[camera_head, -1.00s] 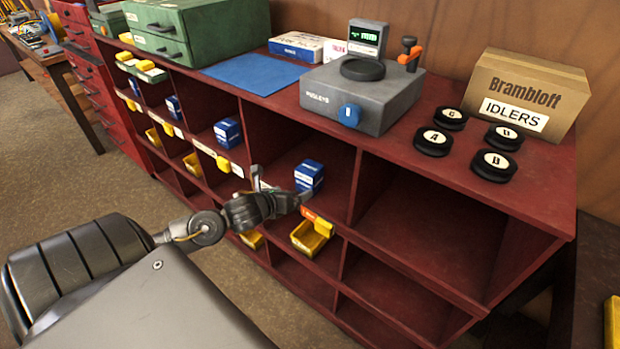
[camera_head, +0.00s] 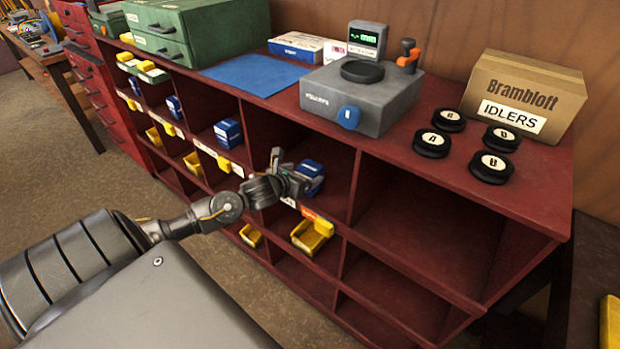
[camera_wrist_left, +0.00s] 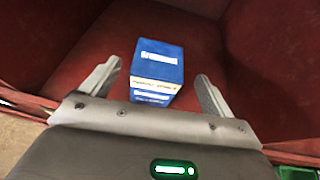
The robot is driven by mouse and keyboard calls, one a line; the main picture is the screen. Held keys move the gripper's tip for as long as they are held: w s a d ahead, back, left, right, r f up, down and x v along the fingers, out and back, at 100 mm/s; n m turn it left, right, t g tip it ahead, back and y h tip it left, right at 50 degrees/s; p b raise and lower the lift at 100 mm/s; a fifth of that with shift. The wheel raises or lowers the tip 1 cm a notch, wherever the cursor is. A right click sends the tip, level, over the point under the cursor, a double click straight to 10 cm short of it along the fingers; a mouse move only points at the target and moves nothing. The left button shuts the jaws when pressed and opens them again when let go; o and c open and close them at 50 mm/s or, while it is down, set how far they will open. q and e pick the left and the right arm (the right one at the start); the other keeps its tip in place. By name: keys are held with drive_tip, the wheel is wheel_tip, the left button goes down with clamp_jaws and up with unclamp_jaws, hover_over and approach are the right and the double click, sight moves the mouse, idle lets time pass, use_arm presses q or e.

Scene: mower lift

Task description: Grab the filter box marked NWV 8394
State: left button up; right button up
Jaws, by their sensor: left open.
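A blue filter box with white bands (camera_head: 311,172) stands in an upper cubby of the red shelf (camera_head: 390,170). Its printed number is too small to read. My left gripper (camera_head: 292,172) is at the cubby's mouth, right at this box. In the left wrist view the same box (camera_wrist_left: 157,72) lies between the two fingers of the open left gripper (camera_wrist_left: 158,88), with a gap on each side, so it is not clasped. Other blue boxes (camera_head: 228,132) stand in cubbies further left. My right gripper is not in view.
A grey tester (camera_head: 362,100), black lettered pucks (camera_head: 433,143) and a carton marked IDLERS (camera_head: 525,95) stand on the shelf top. A yellow bin (camera_head: 310,237) sits below the gripper. The large cubbies at right are empty.

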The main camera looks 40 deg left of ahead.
sight(305, 171)
use_arm(q)
drive_tip(key=shift+w+a, duration=0.1)
drive_tip(key=shift+w, duration=0.25)
drive_tip(key=p+x, duration=0.1)
drive_tip(key=x, duration=0.3)
drive_tip(key=shift+w+f, duration=0.1)
drive_tip(key=shift+f, duration=0.2)
drive_tip(key=shift+a+r, duration=0.1)
drive_tip(key=c, duration=1.3)
drive_tip(key=shift+o, duration=0.2)
